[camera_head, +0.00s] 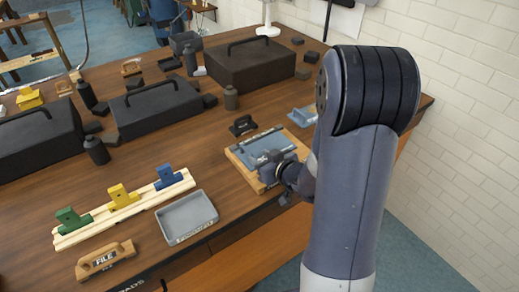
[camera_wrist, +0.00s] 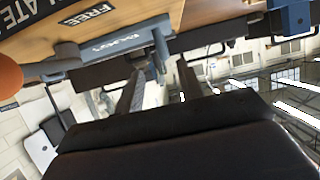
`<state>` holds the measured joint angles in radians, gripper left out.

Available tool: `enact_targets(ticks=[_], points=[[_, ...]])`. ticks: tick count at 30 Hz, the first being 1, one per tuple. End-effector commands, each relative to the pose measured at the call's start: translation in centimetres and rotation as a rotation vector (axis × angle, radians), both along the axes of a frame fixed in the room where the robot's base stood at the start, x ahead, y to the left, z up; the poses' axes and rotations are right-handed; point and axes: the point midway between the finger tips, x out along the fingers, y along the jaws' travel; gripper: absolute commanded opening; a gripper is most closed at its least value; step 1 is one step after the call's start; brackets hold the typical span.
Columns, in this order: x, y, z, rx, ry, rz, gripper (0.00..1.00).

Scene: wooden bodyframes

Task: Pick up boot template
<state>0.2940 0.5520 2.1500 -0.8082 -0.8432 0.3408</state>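A blue-grey plate (camera_head: 262,144), which I take to be the boot template, lies in a shallow wooden tray (camera_head: 240,160) near the right front edge of the bench.
A grey tray (camera_head: 188,217) and a wooden rack (camera_head: 125,208) with green, yellow and blue blocks stand to the left. A wooden file block (camera_head: 105,261) is at the front. A small black-handled piece (camera_head: 242,125) lies behind the plate. Dark toolboxes (camera_head: 250,65) fill the back.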

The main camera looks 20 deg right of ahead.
Motion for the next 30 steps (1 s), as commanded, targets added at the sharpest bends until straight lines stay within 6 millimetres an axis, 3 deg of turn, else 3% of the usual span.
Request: enact_targets(ticks=[21,30], points=[[6.3,2.8,-2.1,-0.001,0.001,-0.001,0.36],[6.8,2.9,-2.4,-0.002,-0.001,-0.001,0.36]])
